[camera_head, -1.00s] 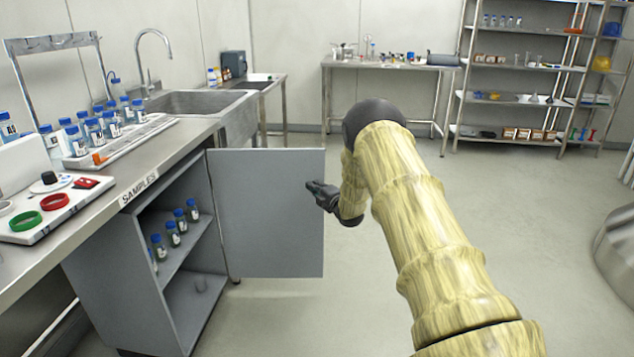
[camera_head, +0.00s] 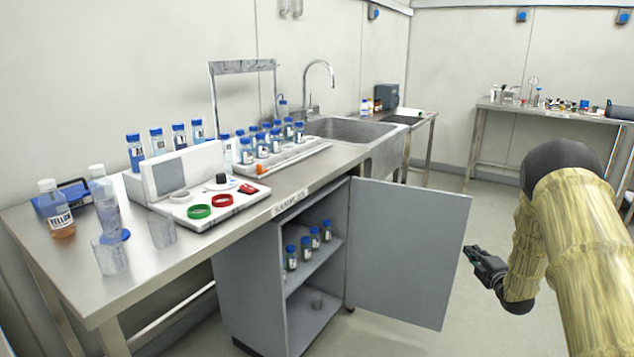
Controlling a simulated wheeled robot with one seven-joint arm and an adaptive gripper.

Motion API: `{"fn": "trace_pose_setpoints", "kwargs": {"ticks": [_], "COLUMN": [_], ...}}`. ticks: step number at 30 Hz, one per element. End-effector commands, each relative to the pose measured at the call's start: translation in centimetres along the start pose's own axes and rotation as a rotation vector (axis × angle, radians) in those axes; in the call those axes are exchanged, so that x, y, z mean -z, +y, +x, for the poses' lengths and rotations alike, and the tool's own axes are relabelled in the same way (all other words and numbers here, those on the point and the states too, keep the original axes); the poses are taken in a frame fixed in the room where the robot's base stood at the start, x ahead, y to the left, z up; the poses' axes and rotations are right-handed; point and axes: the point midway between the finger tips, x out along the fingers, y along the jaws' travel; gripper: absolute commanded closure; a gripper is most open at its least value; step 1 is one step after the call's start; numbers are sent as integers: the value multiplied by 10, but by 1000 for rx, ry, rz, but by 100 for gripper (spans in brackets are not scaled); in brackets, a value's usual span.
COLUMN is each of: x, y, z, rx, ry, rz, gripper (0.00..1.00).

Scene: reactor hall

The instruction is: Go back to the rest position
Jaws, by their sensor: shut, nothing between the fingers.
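My gripper (camera_head: 478,258) is at the right of the head view, at the end of my bent arm. It is shut and empty, just right of the free edge of the open cabinet door (camera_head: 405,250). I cannot tell whether it touches the door. The cabinet below the counter stands open, with several blue-capped sample bottles (camera_head: 308,247) on its upper shelf (camera_head: 318,268).
The steel counter (camera_head: 100,300) carries bottle racks, a white tray with coloured rings (camera_head: 205,212), beakers and an amber bottle (camera_head: 58,210). A sink (camera_head: 350,130) lies beyond. A bench (camera_head: 560,112) stands at the back right. Floor (camera_head: 420,335) shows clear in front of the door.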

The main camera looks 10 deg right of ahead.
Motion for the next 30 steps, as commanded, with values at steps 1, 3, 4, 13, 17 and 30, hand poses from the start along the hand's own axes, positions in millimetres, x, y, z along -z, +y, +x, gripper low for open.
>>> {"fn": "trace_pose_setpoints", "kwargs": {"ticks": [1,3,4,13,17,30], "x": [8,23,31,120,158,277], "y": [-12,-34,-45,-166,-211,-315], "z": [-4,-11,-16,-91,-135,-326], "rx": [23,68,92,370,488,865], "ry": [-3,-16,-23,-152,-229,-591], "rz": [30,93,127,498,640,1017], "gripper": [100,100,100,100,100,100]}}
